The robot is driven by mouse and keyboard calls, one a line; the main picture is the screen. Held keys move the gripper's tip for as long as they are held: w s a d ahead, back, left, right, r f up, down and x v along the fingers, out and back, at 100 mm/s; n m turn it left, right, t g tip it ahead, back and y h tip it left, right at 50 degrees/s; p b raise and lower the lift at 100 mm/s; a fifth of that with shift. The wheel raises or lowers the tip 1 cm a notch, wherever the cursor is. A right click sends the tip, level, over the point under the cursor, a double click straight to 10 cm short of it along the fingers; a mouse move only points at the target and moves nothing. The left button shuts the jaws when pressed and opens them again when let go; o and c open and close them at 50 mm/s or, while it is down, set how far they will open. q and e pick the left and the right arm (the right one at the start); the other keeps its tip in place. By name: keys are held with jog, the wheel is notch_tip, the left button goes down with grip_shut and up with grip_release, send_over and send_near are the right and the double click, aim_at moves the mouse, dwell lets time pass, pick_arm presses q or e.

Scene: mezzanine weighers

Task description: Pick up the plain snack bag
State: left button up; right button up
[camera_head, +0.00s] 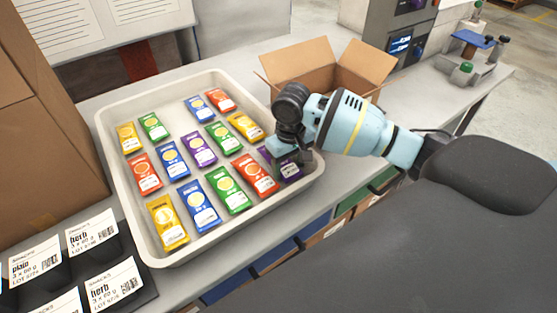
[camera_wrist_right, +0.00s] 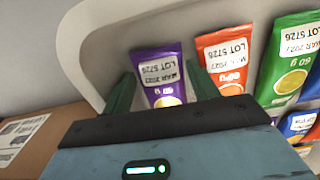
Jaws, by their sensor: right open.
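Snack bags in several colours lie in rows in a pale tray (camera_head: 112,170). I cannot read which is plain. A purple bag (camera_head: 293,172) lies at the tray's right end, partly hidden under my right gripper (camera_head: 282,160). In the right wrist view this purple bag (camera_wrist_right: 160,68) lies between the two open green fingers of the gripper (camera_wrist_right: 162,85), its lower part hidden by the gripper body. A red-orange bag (camera_wrist_right: 228,62) lies just right of the fingers. Another purple bag (camera_head: 199,149) lies mid-tray. My left gripper is out of view.
An open cardboard box (camera_head: 305,78) stands behind the tray's right side. A large brown carton (camera_head: 45,130) stands at the left. Label cards (camera_head: 92,232), reading herb and plain, stand at the front left. A device (camera_head: 470,60) stands on the bench at the back right.

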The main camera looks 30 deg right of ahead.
jog(key=shift+f, duration=0.65)
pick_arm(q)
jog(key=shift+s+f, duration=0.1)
pick_arm(e)
jog(key=c, duration=0.6)
jog(key=shift+r, duration=0.2)
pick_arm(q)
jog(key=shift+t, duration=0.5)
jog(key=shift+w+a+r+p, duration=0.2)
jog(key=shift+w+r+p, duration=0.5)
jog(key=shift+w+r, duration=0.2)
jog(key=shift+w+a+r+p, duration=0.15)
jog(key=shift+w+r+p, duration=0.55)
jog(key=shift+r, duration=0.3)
pick_arm(e)
jog(key=shift+r, duration=13.85)
